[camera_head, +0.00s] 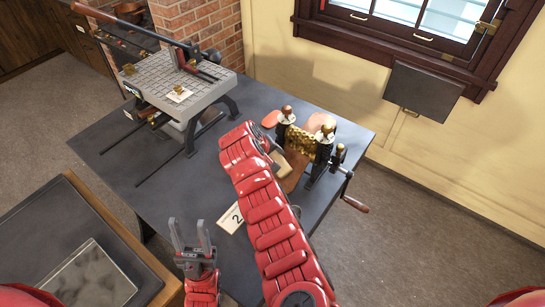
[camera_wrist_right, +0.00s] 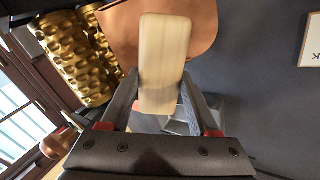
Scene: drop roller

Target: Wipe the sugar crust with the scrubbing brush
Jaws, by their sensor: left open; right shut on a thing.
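The drop roller machine stands at the right of the grey table, with gold dimpled rollers (camera_head: 300,140) between dark posts. The rollers also show at the upper left of the right wrist view (camera_wrist_right: 75,55). My right gripper (camera_wrist_right: 160,100) is shut on the scrubbing brush, a pale wooden block (camera_wrist_right: 162,60), beside the rollers and over or near a brown board (camera_wrist_right: 205,25). The brush shows partly in the head view (camera_head: 282,164), where my red arm hides most of that gripper. My left gripper (camera_head: 193,234) is open and empty, at the table's front. I cannot make out the sugar crust.
A grey slab machine (camera_head: 185,90) with a long bar stands at the table's back left. A numbered card (camera_head: 231,218) lies near my right arm. A crank handle (camera_head: 355,204) sticks out past the table's right edge. A dark-topped bench (camera_head: 50,225) is at the left.

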